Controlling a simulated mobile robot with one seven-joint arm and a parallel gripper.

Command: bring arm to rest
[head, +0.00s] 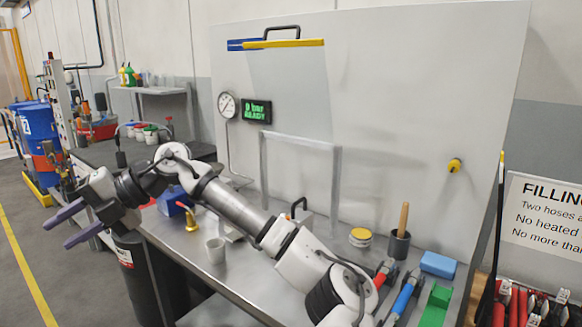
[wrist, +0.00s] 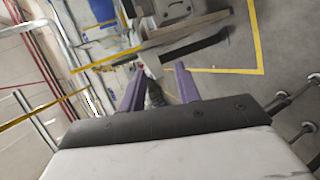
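My arm reaches across the steel bench (head: 190,240) from lower right to left in the head view. My gripper (head: 57,238) is at the far left, out past the bench's left edge and over the floor side. Its two purple fingers point left and down and stand apart, with nothing held between them. In the wrist view my gripper (wrist: 158,80) also shows its purple fingers spread. Floor, yellow lines and distant equipment show beyond them. The gripper touches nothing that I can see.
A white cup (head: 215,250) and a brass oil can (head: 190,220) stand on the bench near my arm. A yellow-lidded tin (head: 360,237), a dark pot (head: 398,245) and a blue block (head: 438,264) are at right. A black drum (head: 150,280) stands below the gripper's right.

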